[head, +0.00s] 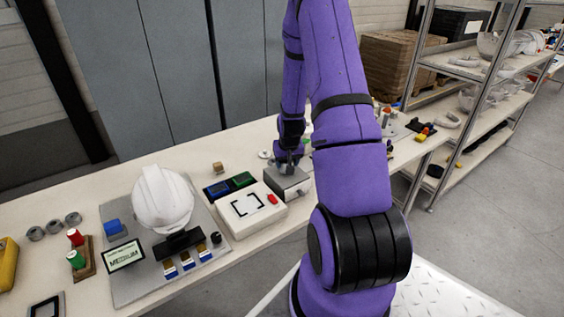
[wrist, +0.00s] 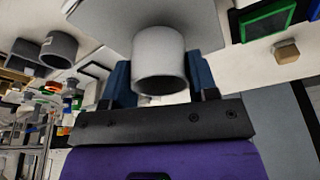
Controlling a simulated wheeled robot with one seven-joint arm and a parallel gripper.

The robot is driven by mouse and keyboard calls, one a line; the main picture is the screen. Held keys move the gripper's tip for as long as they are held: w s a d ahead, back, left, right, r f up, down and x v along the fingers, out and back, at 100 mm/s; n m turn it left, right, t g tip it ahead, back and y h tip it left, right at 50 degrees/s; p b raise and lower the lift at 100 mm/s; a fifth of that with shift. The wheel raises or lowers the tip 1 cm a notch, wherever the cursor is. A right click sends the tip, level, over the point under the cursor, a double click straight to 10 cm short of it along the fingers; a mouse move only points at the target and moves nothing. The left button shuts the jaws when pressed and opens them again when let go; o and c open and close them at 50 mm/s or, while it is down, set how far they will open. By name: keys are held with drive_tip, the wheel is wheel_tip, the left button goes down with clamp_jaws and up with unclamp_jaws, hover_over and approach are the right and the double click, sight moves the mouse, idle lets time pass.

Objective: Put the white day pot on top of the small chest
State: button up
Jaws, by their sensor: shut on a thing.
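The day pot (wrist: 159,66) is a light grey-white cylinder in the wrist view. My gripper (wrist: 160,78) has its blue fingers on both sides of the pot and is shut on it. In the head view my gripper (head: 290,157) points down over a small grey box (head: 289,186), which looks like the small chest. The chest's flat grey top (wrist: 105,22) shows behind the pot in the wrist view. I cannot tell whether the pot touches the chest top. In the head view the pot is mostly hidden by my gripper.
A white case with a black frame mark (head: 251,211) stands left of the chest. Blue and green trays (head: 243,179) and a wooden block (head: 218,168) are behind it. A white helmet (head: 162,197) sits further left. Other grey cylinders (wrist: 58,49) show in the wrist view.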

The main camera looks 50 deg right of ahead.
drive_tip(key=shift+f, duration=0.6)
drive_tip(key=shift+f, duration=0.1)
drive_tip(key=o, duration=0.9)
drive_tip(key=v, duration=1.2)
drive_tip(key=s+a+r+n+t, duration=0.1)
drive_tip(key=a+r+n+t, duration=0.15)
drive_tip(key=a+r, duration=1.5)
drive_tip(key=s+a+r+n+y, duration=0.1)
drive_tip(key=s+a+r+n, duration=0.1)
drive_tip(key=s+a+r, duration=0.3)
drive_tip(key=s+a+r+n, duration=0.2)
drive_tip(key=s+a+r, duration=0.4)
drive_tip(key=s, duration=0.5)
drive_tip(key=shift+s+a+r+y, duration=0.2)
drive_tip(key=shift+a+r+y, duration=0.1)
drive_tip(key=shift+a+y, duration=0.1)
